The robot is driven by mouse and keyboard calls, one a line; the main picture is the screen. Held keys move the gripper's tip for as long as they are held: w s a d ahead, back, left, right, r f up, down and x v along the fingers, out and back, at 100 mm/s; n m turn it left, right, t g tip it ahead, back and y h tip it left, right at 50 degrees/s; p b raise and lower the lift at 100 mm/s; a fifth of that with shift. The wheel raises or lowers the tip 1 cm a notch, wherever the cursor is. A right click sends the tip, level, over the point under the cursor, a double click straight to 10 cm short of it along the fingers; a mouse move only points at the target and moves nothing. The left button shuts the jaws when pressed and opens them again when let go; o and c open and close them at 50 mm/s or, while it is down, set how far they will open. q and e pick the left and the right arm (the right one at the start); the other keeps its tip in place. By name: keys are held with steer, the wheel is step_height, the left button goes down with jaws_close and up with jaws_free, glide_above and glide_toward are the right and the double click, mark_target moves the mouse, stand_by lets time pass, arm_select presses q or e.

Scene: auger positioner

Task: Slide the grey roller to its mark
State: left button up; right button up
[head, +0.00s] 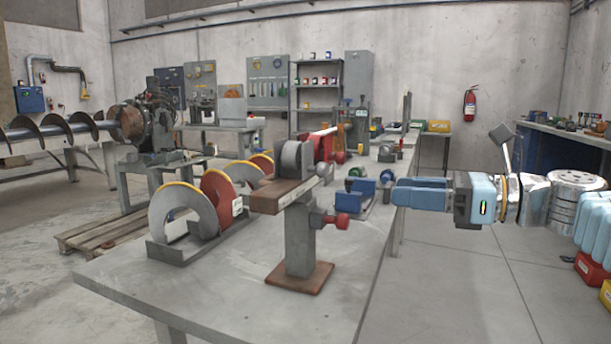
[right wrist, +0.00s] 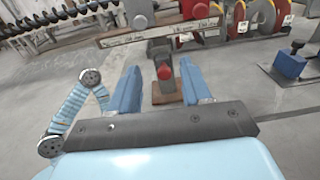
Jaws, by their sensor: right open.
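In the right wrist view the grey roller (right wrist: 139,14) is at the top, left of the post. A red roller or block (head: 323,148) is beside it, farther along the rail. The rail's side carries a pale scale strip (right wrist: 160,35); I cannot make out the mark. My right gripper (head: 396,190) is open and empty, right of the stand and apart from it. Its fingers (right wrist: 159,70) point toward the stand's red knob (right wrist: 164,71). My left gripper is not in view.
Auger flights (head: 218,200) in a grey tray stand left of the post. A blue vise-like block (head: 357,192) lies between the stand and my right gripper. The grey bench (head: 210,290) is clear at its near end. A blue bench stands far right.

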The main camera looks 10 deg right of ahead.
mark_target(327, 169)
steer(key=shift+y, duration=0.4)
steer(key=w+a+r, duration=0.1)
steer(key=a, duration=0.3)
steer(key=w+a+r, duration=0.1)
steer(key=w+a, duration=0.1)
steer(key=a, duration=0.2)
steer(key=w+a+r, duration=0.1)
steer(key=w+a, duration=0.1)
steer(key=a, duration=0.2)
steer(key=shift+w+a, duration=0.1)
steer(key=shift+a, duration=0.3)
jaws_close()
steer(key=shift+f+g, duration=0.1)
steer(key=shift+g, duration=0.2)
